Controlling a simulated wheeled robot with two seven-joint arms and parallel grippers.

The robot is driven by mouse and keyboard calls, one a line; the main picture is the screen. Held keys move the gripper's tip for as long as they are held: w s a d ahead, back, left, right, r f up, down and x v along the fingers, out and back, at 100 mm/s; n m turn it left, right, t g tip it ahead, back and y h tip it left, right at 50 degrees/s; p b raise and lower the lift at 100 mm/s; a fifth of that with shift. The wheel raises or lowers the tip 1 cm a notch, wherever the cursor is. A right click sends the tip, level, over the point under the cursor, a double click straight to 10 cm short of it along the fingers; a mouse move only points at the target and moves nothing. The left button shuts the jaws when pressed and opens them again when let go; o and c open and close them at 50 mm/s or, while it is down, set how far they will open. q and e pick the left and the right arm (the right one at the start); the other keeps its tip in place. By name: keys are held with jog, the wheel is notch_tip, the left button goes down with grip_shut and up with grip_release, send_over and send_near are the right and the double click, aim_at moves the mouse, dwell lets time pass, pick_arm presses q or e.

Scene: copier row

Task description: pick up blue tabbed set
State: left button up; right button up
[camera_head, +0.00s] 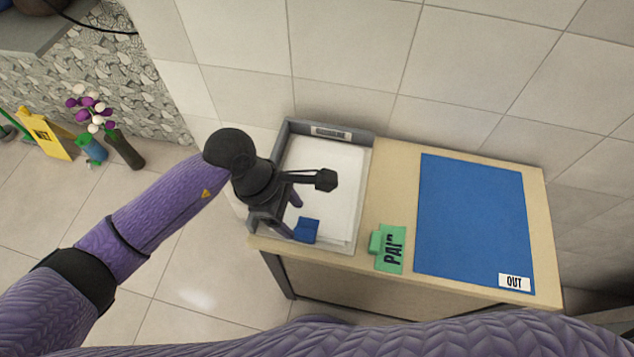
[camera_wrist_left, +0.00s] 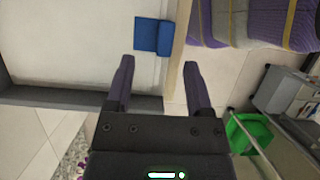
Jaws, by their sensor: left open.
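The blue tabbed set lies in the grey tray (camera_head: 367,190): its blue tab (camera_head: 306,231) shows at the tray's front edge, against white paper (camera_head: 335,185). The tab also shows in the left wrist view (camera_wrist_left: 152,36), just beyond the fingertips. My left gripper (camera_head: 293,214) is over the tray's front left part, close to the tab. In the left wrist view its fingers (camera_wrist_left: 158,64) are apart with nothing between them. The gripper and wrist hide part of the tray and paper. My right gripper is in neither view.
A green piece marked PAID (camera_head: 391,250) sits right of the tray on the wooden table (camera_head: 392,160). A blue mat labelled OUT (camera_head: 470,215) covers the table's right part. A tiled wall stands behind. A yellow floor sign (camera_head: 45,135) and vases stand left.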

aim_at(304, 232)
pick_arm(q)
jog(key=x, duration=0.3)
jog(key=b+x, duration=0.1)
jog(key=x, duration=0.1)
jog(key=shift+s, duration=0.3)
jog(key=shift+r, duration=0.1)
grip_shut()
